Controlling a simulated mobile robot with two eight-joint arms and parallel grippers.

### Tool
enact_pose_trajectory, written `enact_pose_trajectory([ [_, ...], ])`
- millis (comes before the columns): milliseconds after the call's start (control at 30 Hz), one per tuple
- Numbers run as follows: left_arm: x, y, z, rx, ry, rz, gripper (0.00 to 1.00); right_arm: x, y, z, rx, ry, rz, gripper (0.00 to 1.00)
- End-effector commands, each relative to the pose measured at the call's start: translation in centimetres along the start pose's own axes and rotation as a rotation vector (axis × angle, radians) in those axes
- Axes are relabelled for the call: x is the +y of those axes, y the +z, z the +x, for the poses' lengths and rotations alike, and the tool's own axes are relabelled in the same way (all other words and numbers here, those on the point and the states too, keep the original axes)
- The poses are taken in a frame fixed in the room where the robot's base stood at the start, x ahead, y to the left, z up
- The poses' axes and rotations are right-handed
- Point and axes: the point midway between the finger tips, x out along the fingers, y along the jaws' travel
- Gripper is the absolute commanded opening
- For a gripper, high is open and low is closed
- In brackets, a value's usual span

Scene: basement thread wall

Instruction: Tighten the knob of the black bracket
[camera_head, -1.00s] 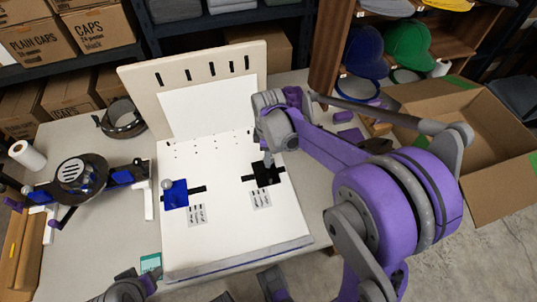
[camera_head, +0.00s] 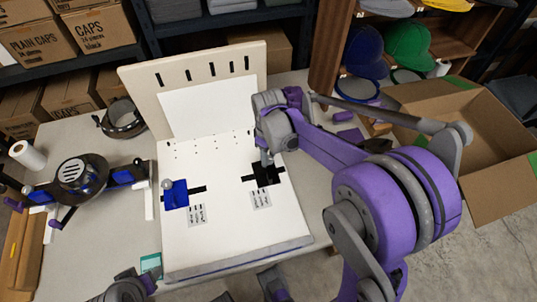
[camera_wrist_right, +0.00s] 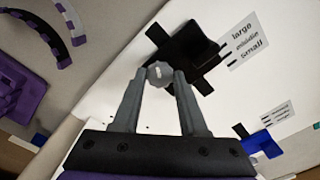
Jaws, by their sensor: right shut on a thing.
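The black bracket (camera_head: 267,175) sits on the right part of the white board (camera_head: 228,225), beside a printed label. In the right wrist view the black bracket (camera_wrist_right: 190,45) lies just past the fingertips. Its grey knob (camera_wrist_right: 159,72) shows between the two fingers. My right gripper (camera_wrist_right: 160,80) is shut on the knob, and in the head view my right gripper (camera_head: 267,158) reaches down at the bracket from above. At the bottom left a grey part of my left arm shows; its fingers cannot be made out.
A blue bracket (camera_head: 175,193) with a round knob (camera_head: 167,184) stands at the board's left. A slotted upright panel (camera_head: 195,85) rises behind. A cap-press device (camera_head: 85,180) stands left on the table. An open cardboard box (camera_head: 490,140) is at the right.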

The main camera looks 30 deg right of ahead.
Motion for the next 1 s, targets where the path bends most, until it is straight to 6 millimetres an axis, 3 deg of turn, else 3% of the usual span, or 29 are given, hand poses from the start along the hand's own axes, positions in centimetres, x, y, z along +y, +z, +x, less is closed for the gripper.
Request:
enact_pose_trajectory([
  [600,0.00,-0.05,-0.10,0.000,0.000,0.000,0.55,0.06,-0.01,-0.05,0.000,0.001,0.583,0.00],
  [1000,0.00,-0.05,-0.09,0.000,0.000,0.000,0.55,0.07,-0.01,-0.05,0.001,0.001,0.881,0.00],
])
